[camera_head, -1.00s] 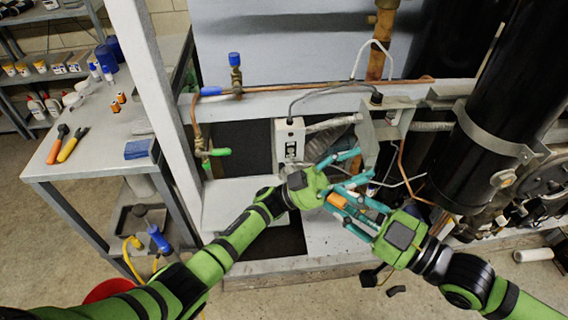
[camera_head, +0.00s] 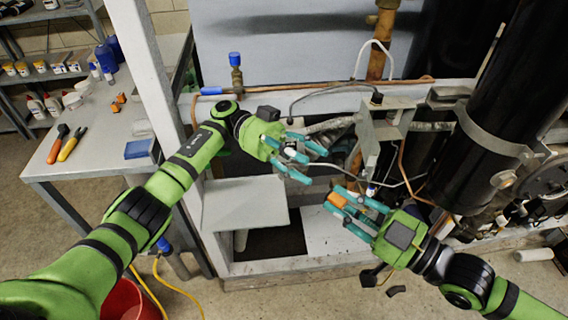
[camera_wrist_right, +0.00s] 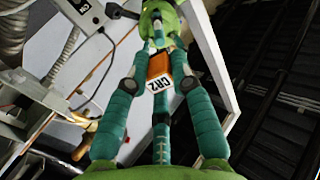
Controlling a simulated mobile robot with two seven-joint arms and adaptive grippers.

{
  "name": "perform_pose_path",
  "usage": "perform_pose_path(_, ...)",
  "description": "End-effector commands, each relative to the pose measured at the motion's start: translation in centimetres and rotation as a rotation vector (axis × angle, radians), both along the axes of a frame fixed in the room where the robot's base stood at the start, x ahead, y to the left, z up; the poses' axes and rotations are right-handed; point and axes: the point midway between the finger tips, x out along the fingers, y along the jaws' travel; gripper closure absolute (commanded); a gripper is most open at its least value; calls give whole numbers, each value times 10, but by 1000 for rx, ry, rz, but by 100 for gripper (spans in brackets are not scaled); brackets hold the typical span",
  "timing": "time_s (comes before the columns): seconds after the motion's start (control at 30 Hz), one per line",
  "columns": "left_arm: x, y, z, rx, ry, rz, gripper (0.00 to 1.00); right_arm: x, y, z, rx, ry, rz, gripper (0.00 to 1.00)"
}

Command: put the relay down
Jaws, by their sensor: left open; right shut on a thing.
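The relay is a small orange block (camera_head: 337,200) held between the fingertips of my right gripper (camera_head: 345,207). In the right wrist view the relay (camera_wrist_right: 159,66) shows a white label reading "CR2", with the teal fingers around it. It is held in the air in front of the rack's lower frame. My left gripper (camera_head: 302,158) is open, above and left of the relay and apart from it, in front of the grey switch box, which it mostly hides. The switch box (camera_wrist_right: 86,13) shows at the upper left of the right wrist view.
A grey side table (camera_head: 95,165) at left holds pliers (camera_head: 70,143) and a blue block (camera_head: 138,149). A pale flat panel (camera_head: 245,203) is low in the rack. A black cylinder (camera_head: 510,110) and copper pipes stand at right. A red bucket (camera_head: 130,300) is on the floor.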

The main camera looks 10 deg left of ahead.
Motion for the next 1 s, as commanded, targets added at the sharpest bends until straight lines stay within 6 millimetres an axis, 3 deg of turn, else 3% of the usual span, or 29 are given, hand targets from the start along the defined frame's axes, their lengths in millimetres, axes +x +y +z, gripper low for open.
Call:
perform_pose_path(0.13, 4, 28, -23, 107, 76, 13, 46, 0, 0, 0, 1, 0, 0, 100)
perform_pose_path(0.3, 1, 32, -30, 142, 104, 13, 46, 0, 0, 0, 1, 0, 0, 100)
perform_pose_path(0.47, -9, 14, -31, 140, 102, 11, 46, 0, 0, 0, 0, 0, 0, 100)
perform_pose_path(0.8, -38, -43, -30, 138, 103, 14, 46, 0, 0, 0, 0, 0, 0, 100)
perform_pose_path(1.0, -48, -63, -30, 138, 104, 14, 46, 0, 0, 0, 0, 0, 0, 100)
